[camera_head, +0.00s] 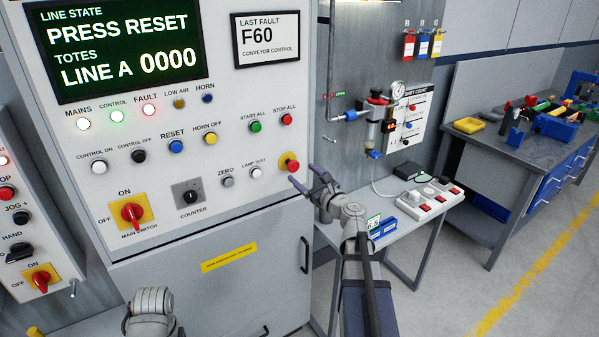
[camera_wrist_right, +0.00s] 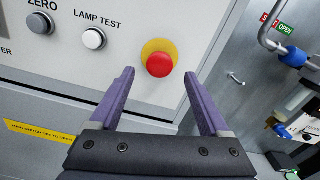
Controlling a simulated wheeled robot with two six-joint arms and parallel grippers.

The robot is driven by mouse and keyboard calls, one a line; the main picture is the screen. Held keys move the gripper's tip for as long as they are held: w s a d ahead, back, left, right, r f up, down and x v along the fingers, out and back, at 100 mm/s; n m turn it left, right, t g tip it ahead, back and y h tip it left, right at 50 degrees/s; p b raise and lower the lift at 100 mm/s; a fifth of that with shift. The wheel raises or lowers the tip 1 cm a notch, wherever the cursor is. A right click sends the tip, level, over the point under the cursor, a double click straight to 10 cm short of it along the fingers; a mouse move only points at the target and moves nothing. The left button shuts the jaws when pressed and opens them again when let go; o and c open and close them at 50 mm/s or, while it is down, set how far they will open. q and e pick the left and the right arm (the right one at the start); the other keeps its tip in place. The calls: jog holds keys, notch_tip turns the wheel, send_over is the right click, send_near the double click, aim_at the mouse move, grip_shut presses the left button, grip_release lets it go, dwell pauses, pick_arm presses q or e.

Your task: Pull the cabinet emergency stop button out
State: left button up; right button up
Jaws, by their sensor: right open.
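The emergency stop button (camera_head: 290,164) is a red mushroom head on a yellow round plate, low at the right side of the cabinet's (camera_head: 230,95) face. In the right wrist view the red button (camera_wrist_right: 159,64) sits ahead of and between the finger tips. My right gripper (camera_head: 304,176) is open and empty, its purple fingers pointing at the cabinet just right of and below the button. In the wrist view the fingers (camera_wrist_right: 158,85) do not appear to touch the button. Part of my left arm shows at the bottom left; its gripper jaws are not visible.
A lamp test button (camera_wrist_right: 94,39) is left of the stop button. The cabinet door handle (camera_head: 306,240) is below it. A small table (camera_head: 405,228) with a switch box stands right of the cabinet. A workbench (camera_head: 520,150) stands farther right, with open floor before it.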

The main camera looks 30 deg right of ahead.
jog(key=s, duration=0.4)
dwell(0.3)
jog(key=s+a+f+n+g+y, duration=0.1)
jog(key=a+f+n+g+y, duration=0.35)
jog(key=a+n, duration=0.7)
jog(key=s+a+f+n+g+y, duration=0.15)
jog(key=a+f+n+g, duration=0.5)
jog(key=a, duration=1.05)
jog(key=s+a+f+n+g+h, duration=0.3)
jog(key=s+a+f+n+h, duration=0.1)
jog(key=s+n, duration=0.4)
jog(key=s+a+f+n+g+h, duration=0.4)
jog(key=s+f+n, duration=0.3)
jog(key=s+n, duration=0.2)
jog(key=shift+a+n, duration=0.15)
jog(key=shift+n, duration=0.75)
